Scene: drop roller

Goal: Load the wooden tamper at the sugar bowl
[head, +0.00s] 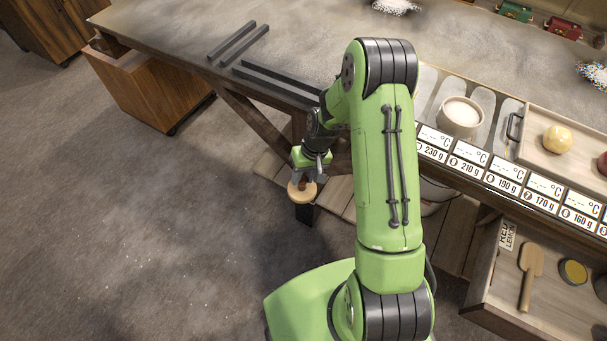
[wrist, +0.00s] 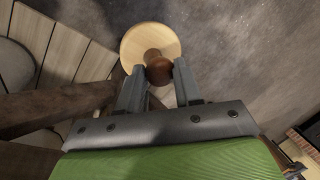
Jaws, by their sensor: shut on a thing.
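The wooden tamper (wrist: 151,43) has a pale round disc and a darker brown knob. My gripper (wrist: 158,72) is shut on the brown knob, with the disc beyond the fingertips. In the head view the pale disc (head: 301,192) hangs below my gripper (head: 306,176), in front of the table's front edge and above the floor area.
A row of temperature and weight labels (head: 502,184) runs along the table's front edge. A wooden tray (head: 578,165) with a yellow ball stands right of the bowl. An open drawer (head: 505,290) holds a wooden paddle. Dark metal bars (head: 275,83) lie at the table's left.

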